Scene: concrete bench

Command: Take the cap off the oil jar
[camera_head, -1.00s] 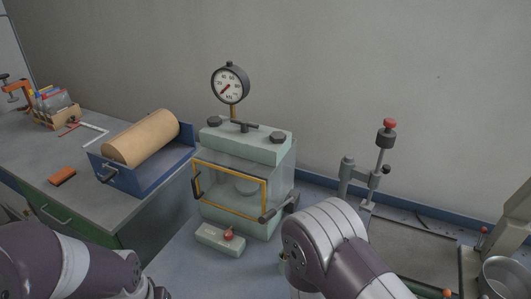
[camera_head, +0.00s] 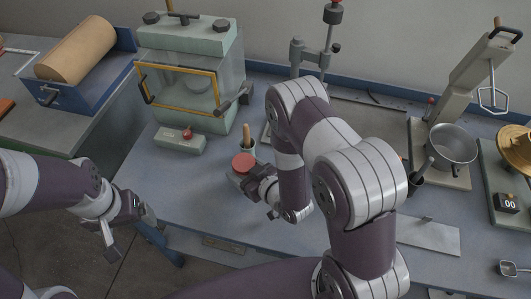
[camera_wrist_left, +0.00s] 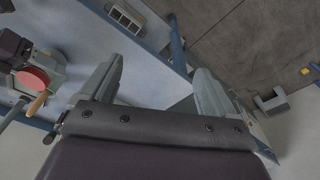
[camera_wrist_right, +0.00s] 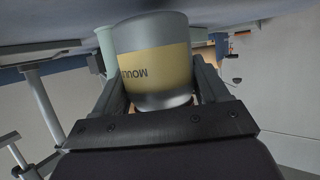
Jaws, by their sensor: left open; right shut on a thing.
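The oil jar (camera_wrist_right: 155,85) is a grey cylinder with a yellow label; part of the label shows upside down as "MOUL" in the right wrist view. Its red cap (camera_head: 243,162) sits on top, and it also shows in the left wrist view (camera_wrist_left: 31,79). My right gripper (camera_head: 254,184) is shut around the jar's body, below the cap. Whether the jar touches the bench is unclear. My left gripper (camera_head: 130,230) is open and empty, left of the jar and near the bench's front edge. Its spread fingers show in the left wrist view (camera_wrist_left: 157,70).
A pot with a wooden handle (camera_head: 246,137) stands just behind the jar. A steel pan (camera_head: 452,146) is at right. The bench front left of the jar is clear.

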